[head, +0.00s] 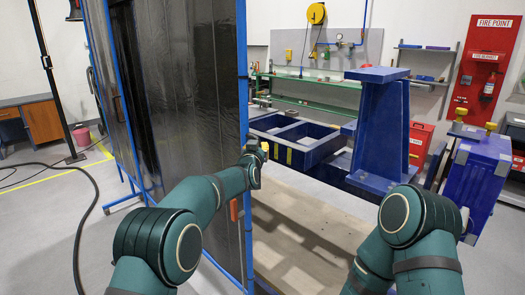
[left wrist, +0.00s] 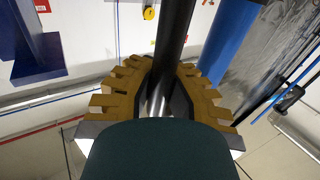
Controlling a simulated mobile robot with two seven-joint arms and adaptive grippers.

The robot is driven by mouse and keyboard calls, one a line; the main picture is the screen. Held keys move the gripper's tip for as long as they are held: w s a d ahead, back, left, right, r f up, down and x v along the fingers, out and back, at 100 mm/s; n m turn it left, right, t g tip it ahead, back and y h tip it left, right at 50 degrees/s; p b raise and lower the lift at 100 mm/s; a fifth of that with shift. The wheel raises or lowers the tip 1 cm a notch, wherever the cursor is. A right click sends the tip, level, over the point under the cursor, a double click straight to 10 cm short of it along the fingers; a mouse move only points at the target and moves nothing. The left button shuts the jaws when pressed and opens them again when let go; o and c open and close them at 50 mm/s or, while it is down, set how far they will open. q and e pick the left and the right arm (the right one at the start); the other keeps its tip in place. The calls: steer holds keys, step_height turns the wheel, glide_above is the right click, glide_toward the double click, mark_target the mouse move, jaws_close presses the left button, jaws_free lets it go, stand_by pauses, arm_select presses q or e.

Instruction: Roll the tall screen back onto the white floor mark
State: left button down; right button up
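The tall screen (head: 185,95) has dark, glossy panels in a blue frame and stands upright on the left of the head view. Its blue frame post shows in the left wrist view (left wrist: 228,42). My left gripper (head: 262,150) is at the screen's right-hand edge. In the left wrist view its tan ridged fingers (left wrist: 165,72) close in around a dark upright bar (left wrist: 176,25) beside the blue post, and appear shut on it. My right arm shows at the lower right, but its gripper is out of sight. No white floor mark is visible.
A bench with blue fixtures (head: 295,130) and a tall blue stand (head: 382,125) are right of the screen. A black cable (head: 90,205) lies on the floor at left, near a yellow floor line (head: 45,179). Open grey floor lies left of the screen.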

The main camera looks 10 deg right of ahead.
arm_select(q)
steer(key=shift+w+a+f, duration=0.25)
steer(key=shift+a+f, duration=0.2)
steer(key=shift+a, duration=0.2)
steer(key=c, duration=1)
jaws_free()
steer(key=shift+s+a+r, duration=0.15)
steer(key=shift+a, duration=0.1)
steer(key=shift+o, duration=0.5)
steer(key=shift+a+r, duration=0.1)
steer(key=shift+a, duration=0.1)
steer(key=shift+s+d+r, duration=0.1)
steer(key=shift+d+r, duration=0.1)
steer(key=shift+d, duration=0.05)
steer(key=v, duration=1.2)
steer(key=shift+f, duration=0.2)
